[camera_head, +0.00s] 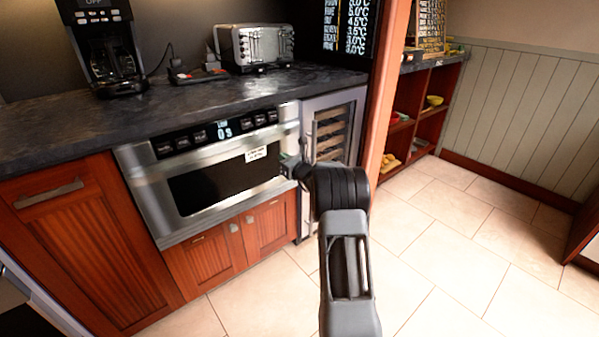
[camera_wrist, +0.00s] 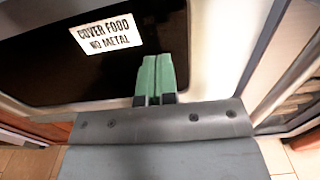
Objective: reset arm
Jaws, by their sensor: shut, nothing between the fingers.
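My gripper (camera_wrist: 156,80) shows in the wrist view with its two green fingers together and nothing between them. It is in front of the lower right part of the microwave drawer's dark window. In the head view my gripper (camera_head: 288,165) is small and partly hidden by my arm, at the right end of the microwave drawer (camera_head: 150,190). The drawer front looks shut, flush under the counter. Its label (camera_wrist: 109,37) reads "COVER FOOD NO METAL". I cannot tell whether the fingertips touch the front.
A dark counter (camera_head: 190,97) above holds a coffee maker (camera_head: 107,45) and a toaster (camera_head: 262,45). Wooden cabinets (camera_head: 88,235) stand left of and below the drawer. A wine cooler (camera_head: 332,130) is just right of it. Tiled floor (camera_head: 470,270) is clear at the right.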

